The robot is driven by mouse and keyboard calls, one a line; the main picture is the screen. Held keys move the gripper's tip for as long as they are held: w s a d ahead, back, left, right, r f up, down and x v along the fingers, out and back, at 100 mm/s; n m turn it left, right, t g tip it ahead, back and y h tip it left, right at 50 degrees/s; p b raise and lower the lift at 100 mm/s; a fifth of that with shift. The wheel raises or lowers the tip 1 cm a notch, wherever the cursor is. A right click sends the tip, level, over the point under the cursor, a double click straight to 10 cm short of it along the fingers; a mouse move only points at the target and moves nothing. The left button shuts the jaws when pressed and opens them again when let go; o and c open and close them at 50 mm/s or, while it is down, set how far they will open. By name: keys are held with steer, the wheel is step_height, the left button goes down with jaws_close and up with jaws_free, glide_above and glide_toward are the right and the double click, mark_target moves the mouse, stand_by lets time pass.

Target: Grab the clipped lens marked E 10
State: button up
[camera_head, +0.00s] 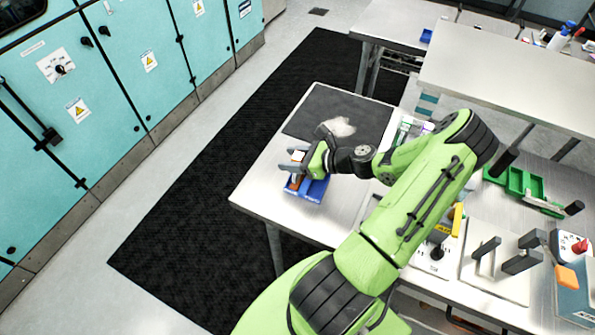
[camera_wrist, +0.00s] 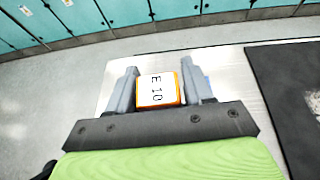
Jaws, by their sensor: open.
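The lens marked E 10 (camera_wrist: 157,90) shows in the wrist view as a white label with an orange edge. It sits between the two fingers of my gripper (camera_wrist: 160,86), which are apart with a small gap on each side of it. In the head view my gripper (camera_head: 292,168) is at the near left part of the table, over a blue tray (camera_head: 313,190). An orange and white piece shows by the fingers there, partly hidden by my gripper. I cannot make out a clip on the lens.
A dark mat (camera_head: 350,112) with a pale crumpled thing (camera_head: 341,126) lies behind my gripper. Green bins (camera_head: 517,182), metal blocks and a control box (camera_head: 573,246) stand to the right. A raised shelf (camera_head: 510,75) stands at the back right. The table's left edge is close.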

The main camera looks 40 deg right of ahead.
jaws_close()
stand_by(0.3)
steer(key=shift+r, duration=0.1)
